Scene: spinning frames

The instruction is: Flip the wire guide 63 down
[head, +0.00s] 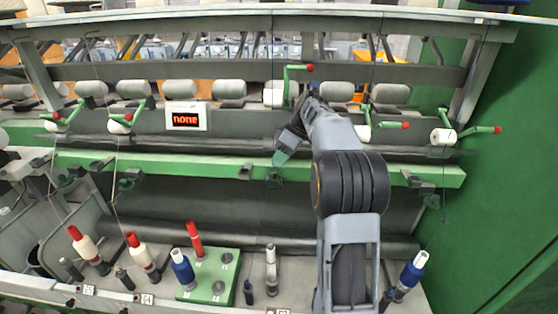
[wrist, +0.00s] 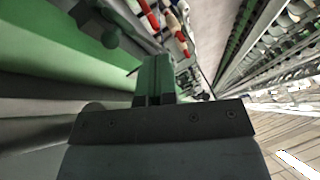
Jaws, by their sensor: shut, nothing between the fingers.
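My gripper (head: 281,158) is in front of the green rail (head: 210,168), with its green fingers closed together and nothing held. The fingers also show in the wrist view (wrist: 155,78). A small dark wire guide (head: 274,179) sits on the rail just below the fingertips; I cannot tell whether they touch it. Another dark guide (head: 246,171) is a little to its left, and others are at the left (head: 131,174) and right (head: 416,180) of the rail. No number 63 is readable, so I cannot tell which guide bears it.
White rolls line the machine above the rail, with green red-tipped levers (head: 300,69) among them. A small display (head: 187,116) hangs at left. Bobbins stand on the lower deck, some on a green block (head: 212,277). A green wall (head: 510,180) closes the right side.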

